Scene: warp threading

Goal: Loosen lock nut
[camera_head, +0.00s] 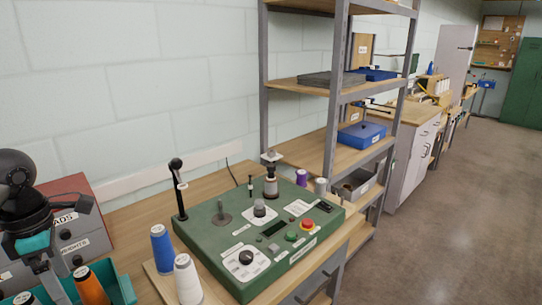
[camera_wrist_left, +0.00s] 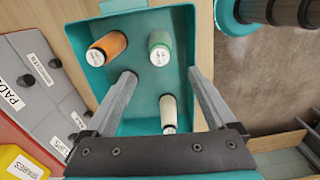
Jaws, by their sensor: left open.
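The green control box (camera_head: 215,262) stands on the wooden bench. A dark post with a light disc on top (camera_head: 271,175), a grey knob on a white plate (camera_head: 260,209) and a small grey fitting on a round base (camera_head: 221,215) rise from it. I cannot tell which part is the lock nut. My left gripper (camera_wrist_left: 161,76) is open and empty above the teal bin (camera_wrist_left: 144,20), left of the control box. Orange (camera_wrist_left: 112,43), green (camera_wrist_left: 160,42) and cream (camera_wrist_left: 169,108) spools stand in the bin; the fingers appear apart from them. My right gripper is not in view.
A black-knobbed lever (camera_head: 178,185) stands at the box's left corner. Blue (camera_head: 162,248) and white (camera_head: 186,280) spools stand in front. A shelf rack (camera_head: 337,90) rises behind right. Open floor lies right.

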